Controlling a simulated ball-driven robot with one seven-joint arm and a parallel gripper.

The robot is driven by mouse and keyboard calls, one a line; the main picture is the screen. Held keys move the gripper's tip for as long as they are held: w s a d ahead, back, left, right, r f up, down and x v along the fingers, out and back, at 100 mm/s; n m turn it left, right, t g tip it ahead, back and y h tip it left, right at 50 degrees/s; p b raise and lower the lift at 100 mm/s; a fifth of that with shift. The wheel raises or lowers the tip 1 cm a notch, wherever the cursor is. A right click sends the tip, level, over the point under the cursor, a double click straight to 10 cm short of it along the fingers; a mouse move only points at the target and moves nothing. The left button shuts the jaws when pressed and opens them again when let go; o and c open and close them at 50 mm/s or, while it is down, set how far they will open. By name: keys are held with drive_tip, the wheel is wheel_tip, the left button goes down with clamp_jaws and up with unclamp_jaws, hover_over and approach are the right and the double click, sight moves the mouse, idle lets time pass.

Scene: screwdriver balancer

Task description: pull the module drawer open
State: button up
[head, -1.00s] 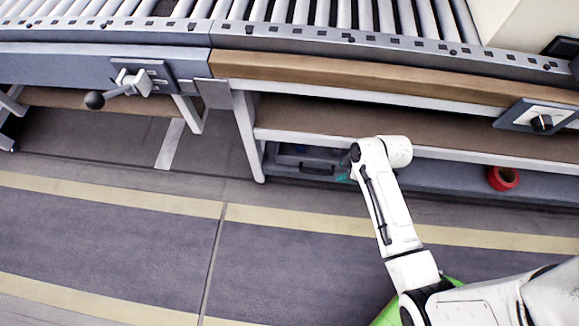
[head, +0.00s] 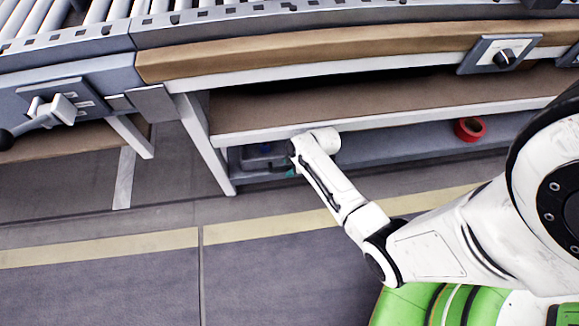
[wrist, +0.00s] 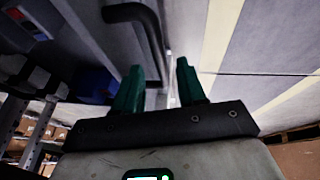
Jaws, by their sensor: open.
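The grey module drawer (head: 262,153) sits low under the bench at the left end of the lower shelf, partly hidden by my arm in the head view. In the wrist view a grey face fills the upper left, with a dark bar handle (wrist: 138,14) on it. My gripper (wrist: 160,68) is open, with two teal fingers. The handle's long bar runs down the picture toward the gap between the fingertips. I cannot tell whether they touch it. In the head view only a bit of teal shows beside the drawer; my arm hides the rest.
A red roll (head: 470,129) lies on the lower shelf to the right. A roller conveyor (head: 160,8) tops the bench. A bench leg (head: 207,150) stands left of the drawer. The floor (head: 110,290) in front is clear.

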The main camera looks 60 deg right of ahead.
drive_tip(key=shift+w+f, duration=0.15)
drive_tip(key=shift+f, duration=0.25)
clamp_jaws()
drive_tip(key=shift+a, duration=0.1)
idle(0.4)
